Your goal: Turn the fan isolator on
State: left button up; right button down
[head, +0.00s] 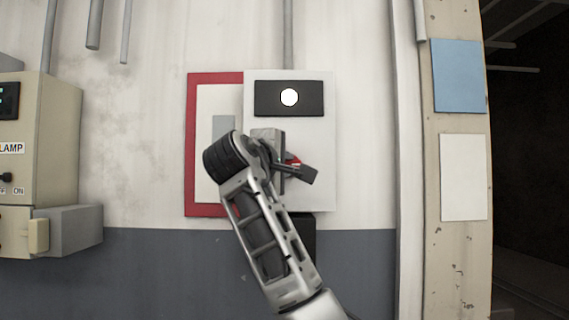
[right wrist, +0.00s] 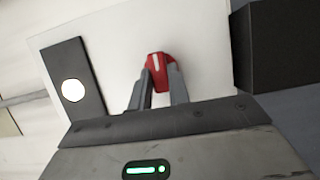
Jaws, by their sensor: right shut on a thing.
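The fan isolator is a white wall box (head: 318,130) with a black panel and a round white spot (head: 289,97) near its top. Its red handle (head: 294,160) with a white mark is mostly hidden behind my gripper in the head view. In the right wrist view the red handle (right wrist: 157,68) stands between my two grey fingers. My right gripper (right wrist: 159,84) is shut on the handle, with a finger on each side. In the head view my right gripper (head: 296,168) is in front of the box. My left gripper is out of view.
A red-bordered board (head: 191,150) hangs behind the box's left side. A beige lamp box (head: 55,140) with a switch is at the far left. A post with blue (head: 459,76) and white (head: 464,178) sheets stands at right, beside a dark opening.

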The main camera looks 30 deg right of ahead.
dwell(0.3)
jog(key=c, duration=1.3)
grip_release()
pick_arm(q)
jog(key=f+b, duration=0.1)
jog(key=b, duration=0.1)
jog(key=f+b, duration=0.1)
jog(key=b, duration=0.1)
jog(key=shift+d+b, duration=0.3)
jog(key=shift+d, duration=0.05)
pick_arm(e)
jog(key=v, duration=1.6)
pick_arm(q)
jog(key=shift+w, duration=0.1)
